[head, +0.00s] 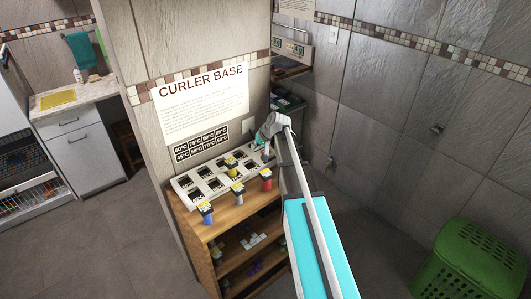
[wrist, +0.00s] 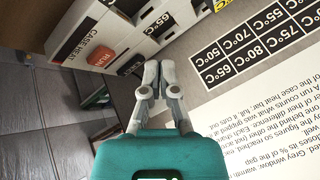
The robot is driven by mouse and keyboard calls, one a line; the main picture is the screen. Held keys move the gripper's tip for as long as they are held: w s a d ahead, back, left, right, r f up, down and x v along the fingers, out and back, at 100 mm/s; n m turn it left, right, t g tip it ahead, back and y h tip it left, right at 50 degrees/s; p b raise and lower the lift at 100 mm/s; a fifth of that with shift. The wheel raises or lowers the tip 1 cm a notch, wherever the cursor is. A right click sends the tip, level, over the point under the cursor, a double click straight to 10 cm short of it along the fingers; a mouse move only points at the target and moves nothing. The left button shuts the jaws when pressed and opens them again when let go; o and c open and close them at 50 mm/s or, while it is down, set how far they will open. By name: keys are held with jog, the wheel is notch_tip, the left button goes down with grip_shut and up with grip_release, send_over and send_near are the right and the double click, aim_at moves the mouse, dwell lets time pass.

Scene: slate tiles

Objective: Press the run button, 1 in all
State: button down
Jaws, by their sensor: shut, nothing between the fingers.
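The run button (wrist: 103,57) is an orange-red rounded button marked RUN, on the white end of the curler base beside the CASE HEAT label (wrist: 76,38) in the wrist view. My gripper (wrist: 159,67) is shut and empty. In the wrist picture its fingertips appear to the right of the button, with a gap between them. In the head view my gripper (head: 266,146) is over the far right end of the white curler base (head: 188,199). The button cannot be made out there, and my arm covers part of that end.
Curlers with blue (head: 206,217), grey (head: 238,197) and red (head: 266,184) bodies stand along the base's front. The base rests on a wooden shelf unit (head: 240,217) against a wall with a CURLER BASE sign (head: 205,105). A green basket (head: 470,262) stands at right.

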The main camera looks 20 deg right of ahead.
jog(key=r+m+t, duration=0.1)
jog(key=r+t, duration=0.1)
send_over(263, 150)
jog(key=s, duration=0.1)
jog(key=shift+s+d+f, duration=0.15)
jog(key=shift+d, duration=0.3)
jog(key=shift+f+b, duration=0.2)
jog(key=shift+b, duration=0.15)
notch_tip(263, 150, down, 8)
jog(key=b, duration=0.8)
jog(key=shift+f, duration=0.2)
jog(key=shift+f+b, duration=0.1)
jog(key=shift+b, duration=0.25)
dwell(0.6)
jog(key=shift+f, duration=0.3)
jog(key=shift+f+b, duration=0.5)
jog(key=shift+b, duration=0.3)
dwell(0.8)
jog(key=shift+r, duration=0.1)
dwell(0.3)
jog(key=shift+r+p, duration=0.85)
jog(key=shift+p, duration=0.15)
